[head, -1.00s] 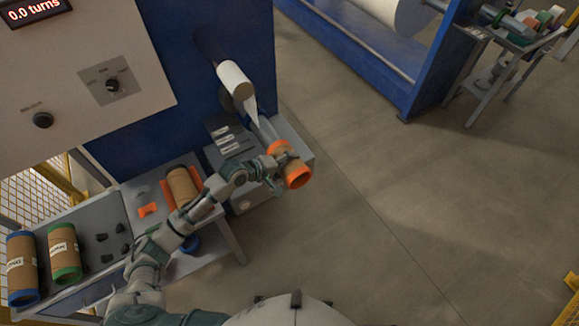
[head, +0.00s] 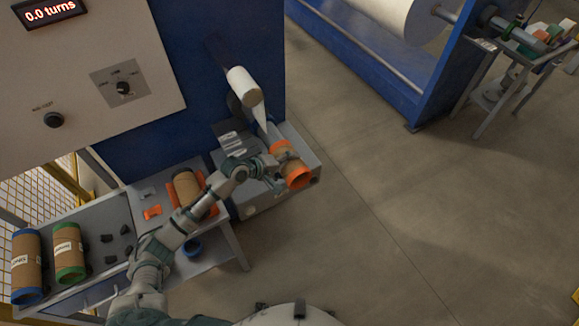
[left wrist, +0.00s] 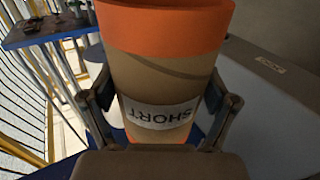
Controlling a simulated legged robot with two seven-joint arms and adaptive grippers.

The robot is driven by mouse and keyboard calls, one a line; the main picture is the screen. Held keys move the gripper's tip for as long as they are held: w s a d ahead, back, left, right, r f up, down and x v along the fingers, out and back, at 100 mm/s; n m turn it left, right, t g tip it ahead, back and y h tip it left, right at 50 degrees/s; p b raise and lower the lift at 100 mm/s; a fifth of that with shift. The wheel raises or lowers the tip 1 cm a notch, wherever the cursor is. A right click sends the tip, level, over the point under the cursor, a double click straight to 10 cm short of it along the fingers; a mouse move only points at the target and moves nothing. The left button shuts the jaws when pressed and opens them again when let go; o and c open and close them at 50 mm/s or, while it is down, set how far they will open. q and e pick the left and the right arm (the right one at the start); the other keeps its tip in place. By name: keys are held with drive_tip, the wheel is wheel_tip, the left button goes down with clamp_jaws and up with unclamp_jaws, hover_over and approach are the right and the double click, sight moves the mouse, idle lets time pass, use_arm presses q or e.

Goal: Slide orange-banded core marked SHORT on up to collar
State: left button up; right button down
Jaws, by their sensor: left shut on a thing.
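The cardboard core with orange bands (head: 291,164) is held by my left gripper (head: 276,162) in front of the blue winder, above the grey box. In the left wrist view the core (left wrist: 165,65) sits between the two fingers of my left gripper (left wrist: 160,108), with its white SHORT label (left wrist: 160,116) upside down. Its near orange end faces away from the machine, tilted down in the head view. I cannot make out the collar, or whether the core is around a shaft. My right gripper is out of view.
Another cardboard core (head: 186,188) lies on an orange cradle behind my left arm. The floor (head: 400,200) at right is clear.

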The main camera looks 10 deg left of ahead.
sight(269, 145)
use_arm(q)
drive_tip(key=shift+w+a+b, duration=0.3)
drive_tip(key=shift+w+a, duration=0.4)
drive_tip(key=shift+w, duration=0.35)
drive_tip(key=shift+w+a, duration=0.15)
drive_tip(key=shift+w+a+b, duration=0.3)
drive_tip(key=shift+w+a, duration=0.2)
drive_tip(key=shift+w, duration=0.25)
drive_tip(key=shift+w+a+b, duration=0.3)
drive_tip(key=shift+w+a, duration=0.15)
drive_tip(key=shift+w, duration=0.25)
drive_tip(key=shift+w+a+b, duration=0.55)
drive_tip(key=shift+w+a, duration=0.2)
drive_tip(key=shift+w, duration=0.25)
drive_tip(key=shift+w+a, duration=0.3)
drive_tip(key=shift+w, duration=0.1)
